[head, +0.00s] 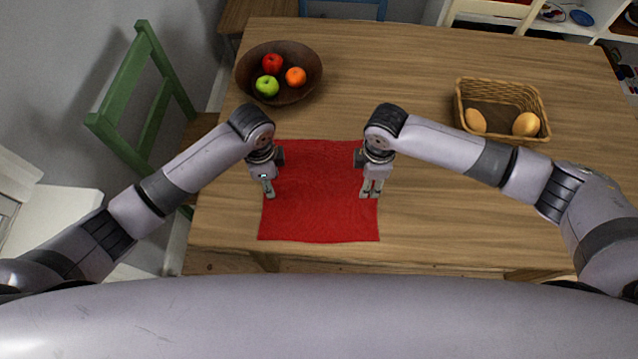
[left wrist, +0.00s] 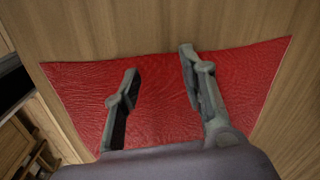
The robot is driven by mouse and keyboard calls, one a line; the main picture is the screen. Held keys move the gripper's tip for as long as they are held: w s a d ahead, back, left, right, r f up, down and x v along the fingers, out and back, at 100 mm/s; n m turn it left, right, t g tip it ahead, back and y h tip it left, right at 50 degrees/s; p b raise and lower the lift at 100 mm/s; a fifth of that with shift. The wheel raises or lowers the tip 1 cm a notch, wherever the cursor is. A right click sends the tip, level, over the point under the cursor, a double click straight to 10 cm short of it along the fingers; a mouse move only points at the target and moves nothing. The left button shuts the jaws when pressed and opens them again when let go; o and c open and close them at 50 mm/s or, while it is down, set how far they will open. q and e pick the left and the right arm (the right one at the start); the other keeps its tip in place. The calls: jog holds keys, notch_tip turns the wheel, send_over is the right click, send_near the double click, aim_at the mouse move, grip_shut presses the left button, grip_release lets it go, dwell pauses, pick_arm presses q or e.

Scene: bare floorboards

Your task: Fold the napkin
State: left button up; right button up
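The red napkin (head: 320,200) lies spread flat on the wooden table, close to its front edge. It also fills much of the left wrist view (left wrist: 160,110), with a finely wrinkled surface. My left gripper (head: 268,195) is over the napkin's left edge, pointing down; the left wrist view shows its fingers (left wrist: 161,62) apart with nothing between them. My right gripper (head: 371,195) is over the napkin's right edge, pointing down, with a small gap between its fingers and nothing seen in it. Whether either gripper touches the cloth is unclear. My arms hide the far corners partly.
A brown bowl (head: 309,86) with apples and an orange stands at the back left. A wicker basket (head: 501,86) with bread-like items is at the right, behind my right arm. A green chair (head: 130,95) stands at the left. The table's centre back is clear.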

pick_arm(q)
jog(key=shift+f, duration=0.1)
pick_arm(e)
jog(key=shift+f, duration=0.1)
pick_arm(q)
jog(key=shift+f+b, duration=0.2)
jog(key=shift+b, duration=0.1)
pick_arm(e)
jog(key=shift+f, duration=0.15)
pick_arm(q)
jog(key=shift+r, duration=0.15)
jog(key=shift+c, duration=0.3)
pick_arm(e)
jog(key=shift+c, duration=0.3)
pick_arm(q)
jog(key=shift+c, duration=0.7)
pick_arm(e)
jog(key=shift+c, duration=0.7)
pick_arm(q)
jog(key=shift+s+f, duration=0.1)
jog(key=shift+f, duration=0.1)
grip_shut()
pick_arm(e)
grip_shut()
pick_arm(q)
jog(key=shift+r, duration=0.1)
